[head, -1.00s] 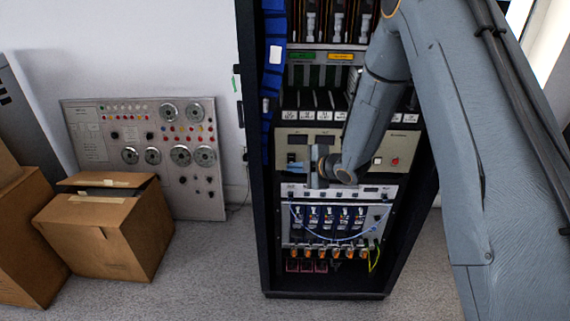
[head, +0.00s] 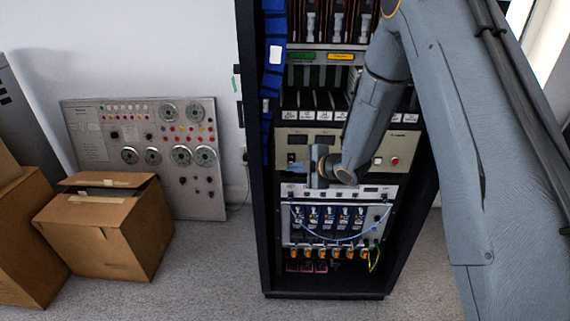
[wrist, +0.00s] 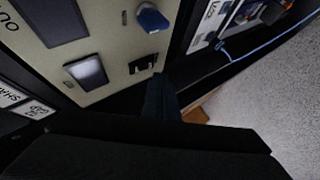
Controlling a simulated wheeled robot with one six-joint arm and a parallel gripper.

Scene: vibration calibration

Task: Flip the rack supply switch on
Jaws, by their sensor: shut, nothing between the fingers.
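The rack supply unit is a beige panel (head: 340,140) in the dark rack, with dark displays. My gripper (head: 297,169) is shut and empty, just below the switch in the head view. In the wrist view its dark blue fingers (wrist: 160,95) end close to the switch. I cannot tell whether they touch it, or which way the rocker is set.
A blue knob (wrist: 152,18) sits near the switch. Below the panel is a unit with blue connectors and a looped blue cable (head: 340,238). A control board (head: 150,150) leans on the wall; cardboard boxes (head: 105,230) stand left, with bare floor before the rack.

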